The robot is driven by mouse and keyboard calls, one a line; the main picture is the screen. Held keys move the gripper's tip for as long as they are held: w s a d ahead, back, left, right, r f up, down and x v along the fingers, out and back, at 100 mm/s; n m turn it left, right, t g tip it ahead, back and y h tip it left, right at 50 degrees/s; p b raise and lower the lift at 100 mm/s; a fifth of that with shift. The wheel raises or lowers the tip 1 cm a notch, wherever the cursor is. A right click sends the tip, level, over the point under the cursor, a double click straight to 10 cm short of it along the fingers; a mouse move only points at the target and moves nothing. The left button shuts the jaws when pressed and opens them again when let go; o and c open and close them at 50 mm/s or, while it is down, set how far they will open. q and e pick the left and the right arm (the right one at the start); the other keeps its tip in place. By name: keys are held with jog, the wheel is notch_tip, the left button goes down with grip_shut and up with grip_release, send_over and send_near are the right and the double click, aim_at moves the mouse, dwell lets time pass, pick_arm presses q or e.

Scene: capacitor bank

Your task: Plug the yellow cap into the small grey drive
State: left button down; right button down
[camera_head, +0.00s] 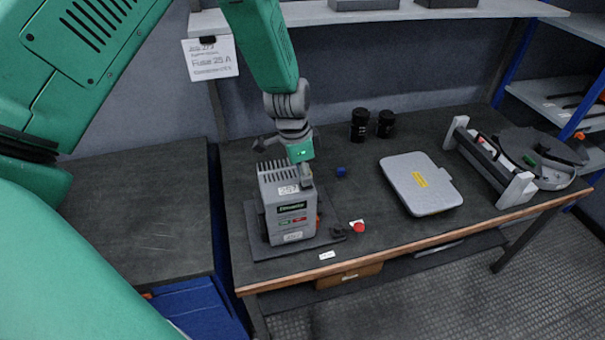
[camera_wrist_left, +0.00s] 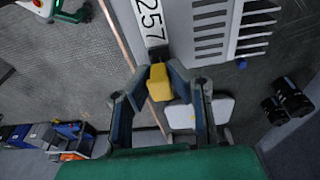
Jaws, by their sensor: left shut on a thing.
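The small grey drive (camera_head: 290,210) stands upright on a dark base plate on the workbench, with vent slots on top and a label on its front. In the left wrist view the drive (camera_wrist_left: 215,35) fills the top, with its slots and a "257" label. My left gripper (camera_head: 306,183) points down at the drive's upper right edge. In the left wrist view the left gripper (camera_wrist_left: 160,85) is shut on the yellow cap (camera_wrist_left: 159,82), close to the drive. I cannot tell whether cap and drive touch. The cap is hidden in the head view. My right gripper is not in view.
A red cap (camera_head: 358,227) and a blue cap (camera_head: 341,172) lie right of the drive. Two black cylinders (camera_head: 360,125) stand behind. The bench (camera_head: 155,215) on the left is bare.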

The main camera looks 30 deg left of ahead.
pick_arm(q)
jog(key=shift+d+f, duration=0.2)
jog(key=shift+d, duration=0.15)
jog(key=shift+a+f, duration=0.35)
jog(key=shift+a, duration=0.1)
jog(key=c, duration=1.4)
grip_release()
jog(key=shift+a, duration=0.15)
jog(key=shift+c, duration=0.2)
jog(key=shift+d+r, duration=0.1)
jog(key=shift+d, duration=0.15)
jog(key=shift+r, duration=0.35)
notch_tip(320, 180, up, 11)
jog(key=s+a, duration=0.1)
jog(key=shift+a, duration=0.4)
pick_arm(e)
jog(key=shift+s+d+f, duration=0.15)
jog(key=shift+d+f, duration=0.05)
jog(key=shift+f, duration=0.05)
